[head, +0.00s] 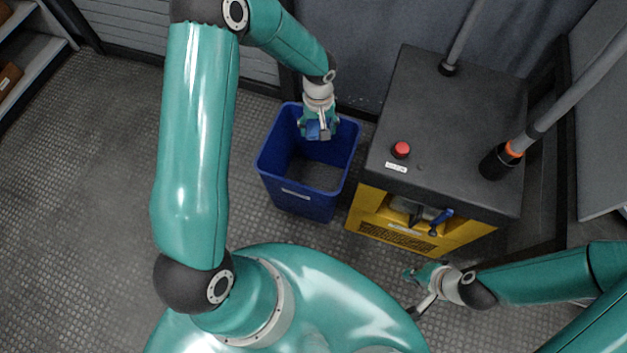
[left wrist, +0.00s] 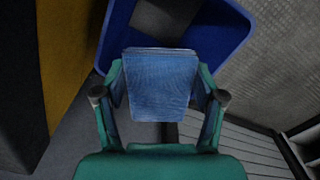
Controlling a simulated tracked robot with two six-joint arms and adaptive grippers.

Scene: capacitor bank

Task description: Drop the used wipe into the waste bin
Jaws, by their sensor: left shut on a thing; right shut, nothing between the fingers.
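The used wipe is a folded blue cloth (left wrist: 160,84), held between the fingers of my left gripper (left wrist: 160,100) in the left wrist view. In the head view a small blue patch of the wipe (head: 313,131) shows at the tip of my left gripper (head: 319,128). The waste bin (head: 306,203) is a blue open-topped box on the floor. My left gripper is over the far part of its opening. The bin's blue rim (left wrist: 228,50) also shows behind the wipe in the left wrist view. My right gripper (head: 415,294) is shut and empty, low at the right.
A yellow and black cabinet (head: 440,130) with a red button (head: 401,149) and grey pipes stands just right of the bin. A ribbed grey wall is behind the bin. A shelf (head: 32,55) is at the far left. The floor left of the bin is clear.

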